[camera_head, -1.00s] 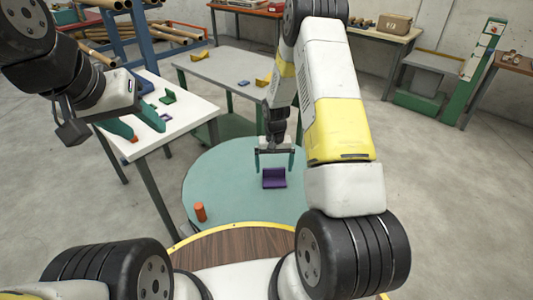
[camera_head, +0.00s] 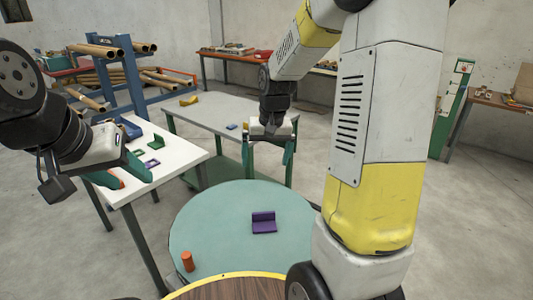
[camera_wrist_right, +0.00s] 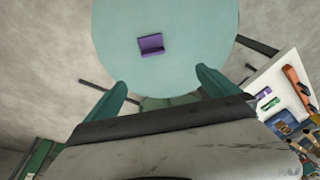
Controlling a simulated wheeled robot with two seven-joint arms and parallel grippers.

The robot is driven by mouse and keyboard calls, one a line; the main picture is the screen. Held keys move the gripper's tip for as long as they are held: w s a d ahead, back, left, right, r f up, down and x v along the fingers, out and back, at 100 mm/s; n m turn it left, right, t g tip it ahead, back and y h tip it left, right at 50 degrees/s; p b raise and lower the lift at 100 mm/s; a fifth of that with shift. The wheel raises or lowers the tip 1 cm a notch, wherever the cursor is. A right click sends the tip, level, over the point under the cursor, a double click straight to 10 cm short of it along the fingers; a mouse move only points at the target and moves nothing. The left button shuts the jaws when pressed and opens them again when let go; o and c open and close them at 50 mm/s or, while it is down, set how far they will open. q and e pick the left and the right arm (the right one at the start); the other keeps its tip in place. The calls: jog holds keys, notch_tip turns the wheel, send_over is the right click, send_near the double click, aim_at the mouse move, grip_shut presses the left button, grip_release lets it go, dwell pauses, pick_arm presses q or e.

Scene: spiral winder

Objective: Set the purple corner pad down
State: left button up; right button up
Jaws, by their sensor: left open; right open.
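The purple corner pad (camera_head: 263,223) sits on the round teal turntable (camera_head: 200,215), right of its middle. It is an L-shaped piece with an upright back wall. It also shows in the right wrist view (camera_wrist_right: 151,45), apart from the fingers. My right gripper (camera_head: 269,158) is open and empty, raised above and beyond the pad. Its two teal fingers show in the right wrist view (camera_wrist_right: 160,88) with nothing between them. My left gripper (camera_head: 118,180) is open at the left, over the edge of the white table.
An orange cylinder (camera_head: 187,261) stands on the turntable's front left. The white table (camera_head: 185,157) holds green, blue and purple pieces. A grey table (camera_head: 205,111) stands behind with yellow and blue parts. A wood-topped round surface (camera_head: 235,290) is at the front.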

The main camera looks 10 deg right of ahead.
jog(key=s+a+r+t, duration=0.1)
jog(key=s+r+t, duration=0.1)
jog(key=s+r, duration=0.4)
jog(key=s+r+n+t+y, duration=0.1)
jog(key=s+r, duration=0.6)
jog(key=s, duration=0.7)
jog(key=shift+a+t, duration=0.4)
jog(key=shift+t, duration=0.1)
